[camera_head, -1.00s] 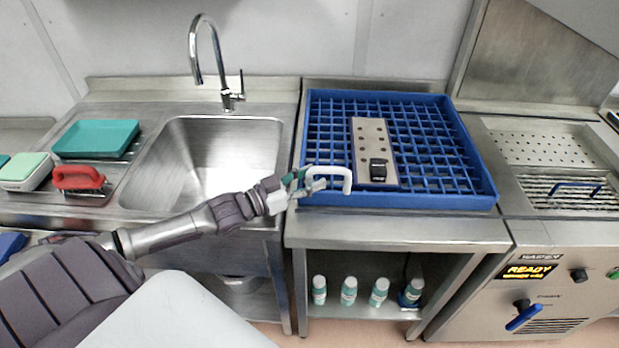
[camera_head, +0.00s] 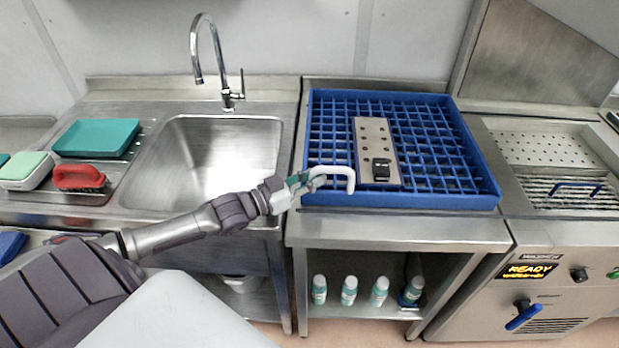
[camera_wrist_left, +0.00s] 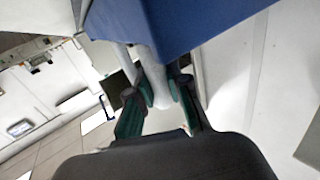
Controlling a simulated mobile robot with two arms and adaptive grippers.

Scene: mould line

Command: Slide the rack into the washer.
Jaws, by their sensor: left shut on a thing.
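The blue rack (camera_head: 410,200) sits on the steel table between the sink and the washer. A steel plate (camera_head: 368,140) with holes and a small black block lies in it. A white handle (camera_head: 350,178) stands at the rack's front left. My left gripper (camera_head: 300,185) is shut on this handle, at the rack's left side. In the left wrist view the green fingers close around the white handle (camera_wrist_left: 162,92), below the blue rack (camera_wrist_left: 185,22). The washer (camera_head: 465,290) stands to the right, its bed (camera_head: 545,148) open to view. My right gripper is out of view.
The sink (camera_head: 205,150) with its tap (camera_head: 215,60) is on the left. A teal tray (camera_head: 97,137) and a red brush (camera_head: 78,177) lie beyond it. Several bottles (camera_head: 348,290) stand on the shelf below. A blue lever (camera_head: 522,318) is on the washer's front.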

